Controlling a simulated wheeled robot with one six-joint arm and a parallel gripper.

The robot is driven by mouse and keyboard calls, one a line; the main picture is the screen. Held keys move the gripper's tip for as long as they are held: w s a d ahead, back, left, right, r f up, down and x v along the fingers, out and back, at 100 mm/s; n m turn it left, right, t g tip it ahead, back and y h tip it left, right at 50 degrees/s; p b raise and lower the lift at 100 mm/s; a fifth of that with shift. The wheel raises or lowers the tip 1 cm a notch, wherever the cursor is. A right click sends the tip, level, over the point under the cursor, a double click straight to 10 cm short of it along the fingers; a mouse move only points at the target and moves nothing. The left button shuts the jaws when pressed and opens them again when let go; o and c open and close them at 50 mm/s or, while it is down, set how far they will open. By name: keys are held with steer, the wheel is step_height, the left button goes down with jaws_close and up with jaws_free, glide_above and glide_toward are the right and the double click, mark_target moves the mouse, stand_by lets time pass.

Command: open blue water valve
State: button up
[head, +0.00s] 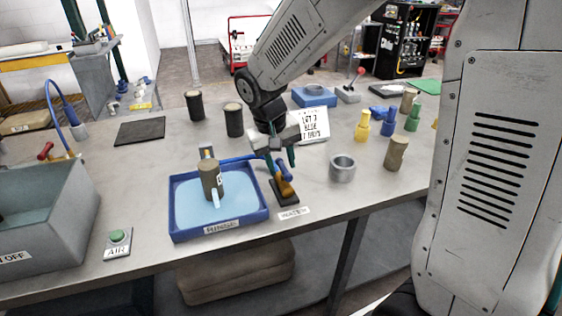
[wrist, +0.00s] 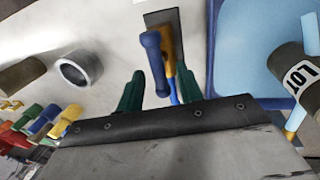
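The water valve has an orange body (head: 284,187) on a dark base plate (head: 286,198), behind a label that appears to read WATER (head: 293,213). In the wrist view its blue handle (wrist: 154,58) lies nearly alongside the orange body (wrist: 170,52), above the dark plate (wrist: 164,19). My gripper (head: 281,165) is over the valve, pointing down. In the wrist view my gripper (wrist: 160,88) has its two green fingers apart, one on each side of the handle's near end. I see no clear contact. In the head view my gripper partly hides the handle.
A metal ring cup (head: 342,168) stands to the right. Behind are a white sign (head: 313,125) and dark cups (head: 234,121).

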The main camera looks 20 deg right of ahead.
step_height(320, 180, up, 8)
steer(key=a, duration=0.1)
steer(key=shift+a+f, duration=0.2)
steer(key=shift+a, duration=0.05)
stand_by(0.6)
steer(key=s+d+r+y, duration=0.1)
steer(key=s+d, duration=0.1)
steer(key=s, duration=1)
steer(key=s+d+r+t+y, duration=0.1)
steer(key=s+d+r, duration=0.1)
steer(key=s, duration=1)
steer(key=shift+s+d+n+t, duration=0.15)
steer(key=shift+d+n+t, duration=0.15)
steer(key=shift+d+n, duration=0.1)
